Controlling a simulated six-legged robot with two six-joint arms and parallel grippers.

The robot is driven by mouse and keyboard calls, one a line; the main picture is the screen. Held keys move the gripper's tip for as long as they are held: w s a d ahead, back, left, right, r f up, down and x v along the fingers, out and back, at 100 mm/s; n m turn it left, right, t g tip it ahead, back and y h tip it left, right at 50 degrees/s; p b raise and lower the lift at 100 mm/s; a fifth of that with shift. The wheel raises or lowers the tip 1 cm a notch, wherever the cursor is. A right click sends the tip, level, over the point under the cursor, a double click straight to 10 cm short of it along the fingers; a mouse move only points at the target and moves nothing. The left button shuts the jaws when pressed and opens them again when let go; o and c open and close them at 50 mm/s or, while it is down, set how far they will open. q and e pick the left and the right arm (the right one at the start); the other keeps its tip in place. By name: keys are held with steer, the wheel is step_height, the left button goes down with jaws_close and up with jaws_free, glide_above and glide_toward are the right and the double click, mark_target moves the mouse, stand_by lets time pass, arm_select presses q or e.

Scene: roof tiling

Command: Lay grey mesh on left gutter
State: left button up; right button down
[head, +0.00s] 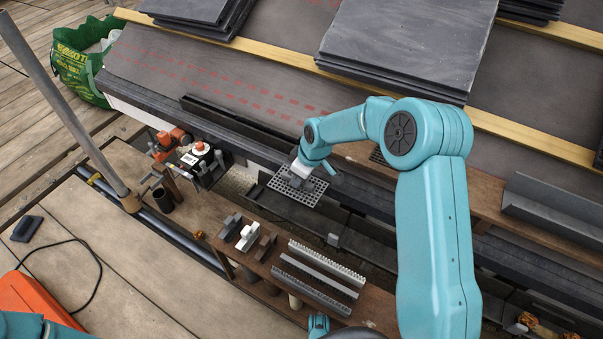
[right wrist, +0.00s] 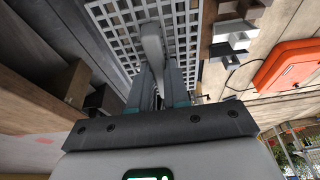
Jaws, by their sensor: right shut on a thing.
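I cannot tell whether the mesh touches the gutter.
A brown plank (head: 225,240) in front carries small clips (head: 248,238) and toothed strips (head: 325,268). An orange-topped tool (head: 200,150) stands left of the mesh. Slate stacks (head: 405,40) lie on the roof. A slanted pole (head: 60,95) stands at left.

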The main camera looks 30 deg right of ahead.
steer(key=shift+s+f+b, duration=0.1)
steer(key=shift+f+b, duration=0.75)
steer(key=shift+f, duration=0.4)
steer(key=shift+f+b, duration=2.8)
steer(key=shift+f, duration=1.4)
steer(key=c, duration=0.6)
jaws_free()
steer(key=shift+r+p, duration=2.9)
steer(key=shift+r, duration=1.55)
